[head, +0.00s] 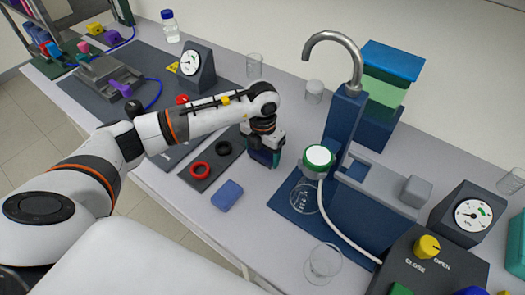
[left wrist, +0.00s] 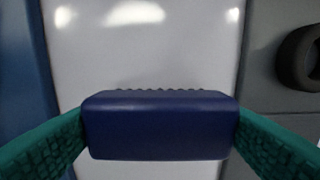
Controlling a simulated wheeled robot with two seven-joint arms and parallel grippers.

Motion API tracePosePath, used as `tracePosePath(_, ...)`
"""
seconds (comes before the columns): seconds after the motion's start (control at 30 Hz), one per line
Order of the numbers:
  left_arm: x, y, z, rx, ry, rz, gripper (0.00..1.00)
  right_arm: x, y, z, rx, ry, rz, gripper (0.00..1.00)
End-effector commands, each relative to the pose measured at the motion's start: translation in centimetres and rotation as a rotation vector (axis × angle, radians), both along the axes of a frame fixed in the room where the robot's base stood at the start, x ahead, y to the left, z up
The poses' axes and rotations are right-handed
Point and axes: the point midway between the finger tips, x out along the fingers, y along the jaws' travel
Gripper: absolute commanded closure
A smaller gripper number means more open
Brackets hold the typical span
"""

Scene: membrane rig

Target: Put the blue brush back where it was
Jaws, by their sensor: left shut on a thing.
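My left gripper (head: 265,157) is shut on a dark blue block with a ridged edge, which looks like the blue brush (left wrist: 158,125). In the left wrist view the brush sits across the picture between the two teal fingertips. In the head view the gripper points down over the bench, and the brush is mostly hidden between the fingers. The pale bench top (left wrist: 145,50) shows behind the brush in the left wrist view; I cannot tell whether the brush touches it. My right gripper is not in view.
A grey mat with a red ring (head: 201,171) and a black ring (head: 223,148) lies left of the gripper. A blue sponge-like block (head: 228,195) lies nearer. A blue mat (head: 290,212) under the tap rig, with a green-rimmed cap (head: 319,157), stands to the right.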

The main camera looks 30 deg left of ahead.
Motion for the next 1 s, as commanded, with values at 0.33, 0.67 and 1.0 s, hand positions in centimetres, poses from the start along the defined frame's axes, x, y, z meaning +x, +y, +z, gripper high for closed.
tracePosePath(0.33, 0.0, 0.0, -0.3, 0.000, 0.000, 0.000, 0.04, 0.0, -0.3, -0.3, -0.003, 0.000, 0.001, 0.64)
tracePosePath(0.67, 0.1, 0.0, 0.4, 0.000, -0.002, 0.000, 0.04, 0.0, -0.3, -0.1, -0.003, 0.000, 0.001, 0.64)
tracePosePath(1.0, 0.2, 0.0, 7.2, 0.000, -0.007, -0.001, 0.04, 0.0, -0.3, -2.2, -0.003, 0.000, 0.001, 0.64)
